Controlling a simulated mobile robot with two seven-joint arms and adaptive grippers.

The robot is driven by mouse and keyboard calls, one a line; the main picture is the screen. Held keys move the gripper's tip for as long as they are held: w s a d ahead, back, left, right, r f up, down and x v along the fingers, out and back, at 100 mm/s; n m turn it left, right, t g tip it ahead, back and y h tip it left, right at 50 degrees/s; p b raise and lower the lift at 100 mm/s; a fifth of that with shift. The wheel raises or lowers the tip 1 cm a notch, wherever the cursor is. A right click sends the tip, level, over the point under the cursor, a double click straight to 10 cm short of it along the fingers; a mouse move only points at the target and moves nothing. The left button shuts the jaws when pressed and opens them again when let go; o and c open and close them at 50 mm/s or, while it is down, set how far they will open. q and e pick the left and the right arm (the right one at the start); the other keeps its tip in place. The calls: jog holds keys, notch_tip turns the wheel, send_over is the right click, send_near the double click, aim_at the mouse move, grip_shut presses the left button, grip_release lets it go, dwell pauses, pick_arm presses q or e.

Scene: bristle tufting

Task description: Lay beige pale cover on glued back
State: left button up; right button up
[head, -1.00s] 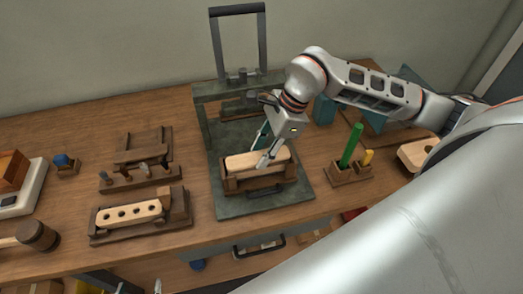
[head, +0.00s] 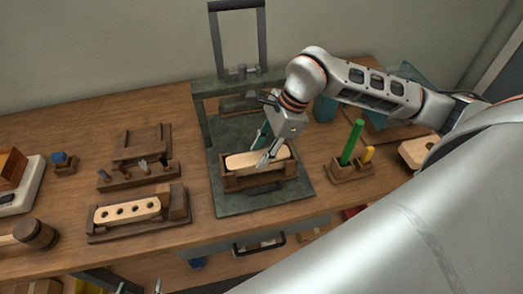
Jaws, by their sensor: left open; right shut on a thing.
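The beige pale cover (head: 245,160) is a long block with rounded ends. It lies level at the top of a dark wooden cradle (head: 262,182) on the press's base plate. My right gripper (head: 262,147) is shut on it from above, one finger on the far side and one on the near side. I cannot tell whether the cover touches what lies under it, and no glued back shows there. A pale block with a row of holes (head: 128,210) lies in another wooden holder at the left. Only the fingertips of my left gripper (head: 139,287) show at the bottom edge, apart.
The press (head: 240,52) has a tall dark handle behind the cradle. A holder with green and yellow pegs (head: 350,170) stands right of it. A mallet (head: 38,234), a blue-topped item (head: 60,159) and a wooden rack (head: 142,150) are at the left. Bare table lies between these fixtures.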

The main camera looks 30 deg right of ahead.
jog(key=shift+f, duration=0.25)
jog(key=o, duration=1.7)
jog(key=shift+r, duration=0.1)
jog(key=shift+p+v, duration=1.9)
jog(key=shift+v, duration=2)
